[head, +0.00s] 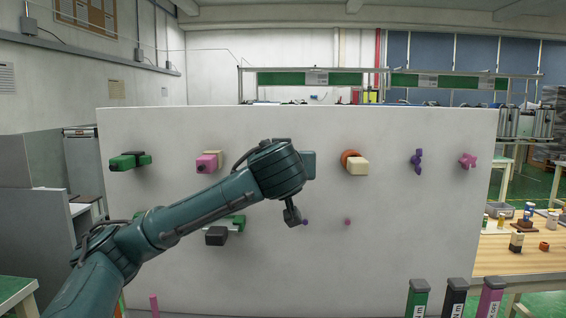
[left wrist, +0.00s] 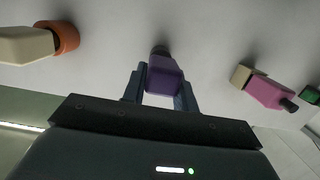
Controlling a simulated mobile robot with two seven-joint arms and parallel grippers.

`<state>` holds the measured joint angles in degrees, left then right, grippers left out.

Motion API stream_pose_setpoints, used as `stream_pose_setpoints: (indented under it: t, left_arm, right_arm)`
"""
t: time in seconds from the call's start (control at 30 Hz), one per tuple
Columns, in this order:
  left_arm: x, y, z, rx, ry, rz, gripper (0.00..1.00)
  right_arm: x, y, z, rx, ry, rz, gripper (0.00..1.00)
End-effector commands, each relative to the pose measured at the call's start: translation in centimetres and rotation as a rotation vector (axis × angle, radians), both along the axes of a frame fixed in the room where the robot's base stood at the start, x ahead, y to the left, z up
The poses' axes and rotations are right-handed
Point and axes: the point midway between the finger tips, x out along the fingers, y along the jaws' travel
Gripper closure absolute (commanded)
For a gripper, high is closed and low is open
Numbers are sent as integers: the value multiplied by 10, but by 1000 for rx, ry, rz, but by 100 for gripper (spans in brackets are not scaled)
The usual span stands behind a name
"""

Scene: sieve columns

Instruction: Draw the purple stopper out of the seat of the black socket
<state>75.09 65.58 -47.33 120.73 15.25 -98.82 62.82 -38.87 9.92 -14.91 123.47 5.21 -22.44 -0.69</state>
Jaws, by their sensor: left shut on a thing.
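The purple stopper (left wrist: 165,78) is between the two fingers of my left gripper (left wrist: 161,88) in the left wrist view, and the gripper is shut on it. The black socket (left wrist: 160,50) shows as a small dark piece just beyond the stopper, against the white panel. How deep the stopper sits in the socket's seat cannot be told. In the head view my left arm covers the stopper, and the gripper's fingers are hidden. My right gripper is in neither view.
The upright white panel (head: 400,220) also bears a green block (head: 122,162), a pink block (head: 207,162), a cream block (head: 357,166) in an orange socket, and purple (head: 417,161) and pink (head: 468,160) knobs. Labelled posts (head: 453,297) stand at front right.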

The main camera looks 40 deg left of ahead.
Motion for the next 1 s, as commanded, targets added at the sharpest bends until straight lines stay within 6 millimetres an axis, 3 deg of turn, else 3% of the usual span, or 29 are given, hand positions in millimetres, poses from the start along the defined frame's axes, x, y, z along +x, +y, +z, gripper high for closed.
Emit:
stream_pose_setpoints:
  t: [1.0]
  left_arm:
    - [-38,-32,0,0,-1,-1,100]
  right_arm:
    - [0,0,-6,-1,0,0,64]
